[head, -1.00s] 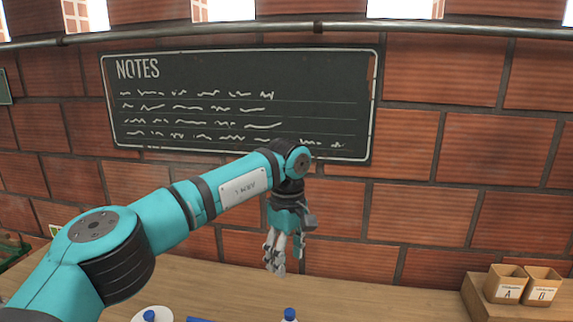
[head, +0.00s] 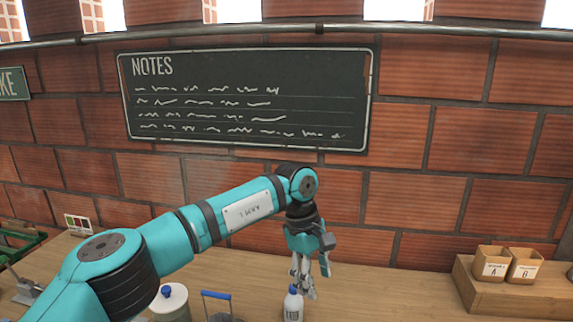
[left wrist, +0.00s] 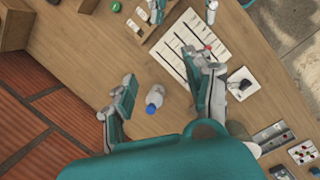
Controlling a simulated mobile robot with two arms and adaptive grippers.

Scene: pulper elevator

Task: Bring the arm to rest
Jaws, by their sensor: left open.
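My left arm comes in from the left in the head view. Its gripper (head: 308,278) points down over the wooden table, open, with nothing between its fingers. In the left wrist view the open fingers (left wrist: 168,88) stand well apart. A small white bottle with a blue cap (head: 293,306) stands on the table below the gripper. The bottle (left wrist: 155,98) shows between the fingers in the wrist view, not held. Two more fingertips (left wrist: 183,12), seemingly my right gripper's, show apart at the top edge of the wrist view. My right arm is outside the head view.
A wooden riser (head: 510,295) with two small boxes, A and B, stands at right. A white jar (head: 170,302) and a blue-handled item (head: 217,306) stand near the front. A green crate (head: 18,240) is at far left. The brick wall (head: 400,205) closes off the back.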

